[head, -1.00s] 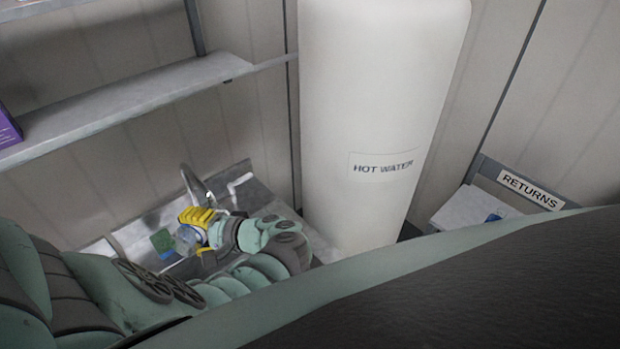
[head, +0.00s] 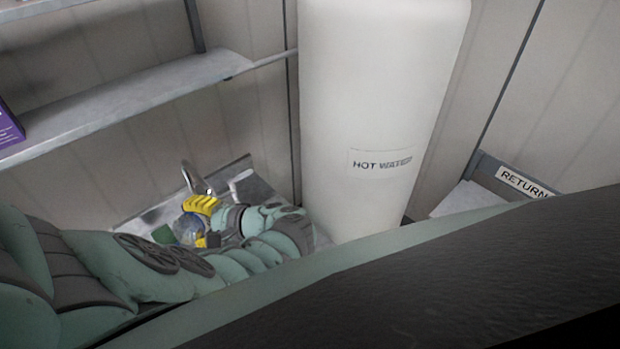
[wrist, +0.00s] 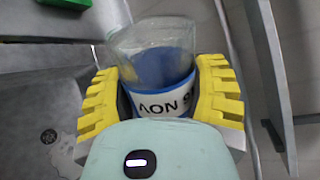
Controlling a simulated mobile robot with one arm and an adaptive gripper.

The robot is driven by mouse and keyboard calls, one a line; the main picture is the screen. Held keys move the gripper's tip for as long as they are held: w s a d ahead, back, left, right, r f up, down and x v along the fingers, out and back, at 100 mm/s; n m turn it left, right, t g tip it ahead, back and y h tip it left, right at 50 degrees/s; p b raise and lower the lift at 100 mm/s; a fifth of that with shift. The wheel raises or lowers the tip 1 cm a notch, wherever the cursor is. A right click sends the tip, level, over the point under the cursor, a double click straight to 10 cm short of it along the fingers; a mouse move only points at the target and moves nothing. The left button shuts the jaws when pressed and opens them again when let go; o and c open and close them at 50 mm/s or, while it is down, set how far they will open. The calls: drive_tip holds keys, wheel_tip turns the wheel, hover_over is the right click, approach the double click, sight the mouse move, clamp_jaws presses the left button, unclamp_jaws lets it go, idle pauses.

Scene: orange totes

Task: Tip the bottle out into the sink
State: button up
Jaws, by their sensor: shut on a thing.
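My gripper (wrist: 158,84) has yellow ridged fingers and is shut on a clear bottle with a blue and white label. In the wrist view the bottle (wrist: 165,100) lies between the two fingers; its label lettering is only partly readable. In the head view my gripper (head: 201,222) and the bottle (head: 187,232) are small and partly hidden by my arm, over the metal sink unit (head: 150,218). The bottle's tilt and any contents are hard to tell. A dark round drain-like fitting (wrist: 48,136) shows in the metal at the left of the wrist view.
A tap (head: 193,178) stands behind my gripper. A green block (head: 163,235) lies left of the bottle. A white hot water tank (head: 380,100) stands close on the right. A shelf (head: 120,105) runs above at the left. A returns shelf (head: 470,198) is at the right.

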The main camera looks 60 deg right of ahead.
drive_tip(key=shift+w+d+r+m+y, duration=0.2)
drive_tip(key=shift+d+r+m+y, duration=0.3)
drive_tip(key=shift+d+r+m, duration=0.3)
drive_tip(key=shift+w+d+r+m+y+b, duration=0.15)
drive_tip(key=shift+d+m+b, duration=0.1)
drive_tip(key=shift+m+b, duration=0.15)
drive_tip(key=shift+d+r+m+y+b, duration=0.15)
drive_tip(key=shift+d+m+b, duration=0.1)
drive_tip(key=shift+m, duration=0.15)
drive_tip(key=shift+a+r, duration=0.1)
drive_tip(key=shift+s+a+f+n+h+p, duration=0.1)
drive_tip(key=shift+a+f+n+h+p, duration=0.2)
drive_tip(key=shift+p, duration=0.2)
drive_tip(key=shift+s+a+f+n+h+p, duration=0.1)
drive_tip(key=shift+a+n+h+p, duration=0.1)
drive_tip(key=shift+a+n+p, duration=0.25)
drive_tip(key=shift+s+a+f+n, duration=0.1)
drive_tip(key=shift+f+n, duration=0.15)
drive_tip(key=shift+f, duration=0.05)
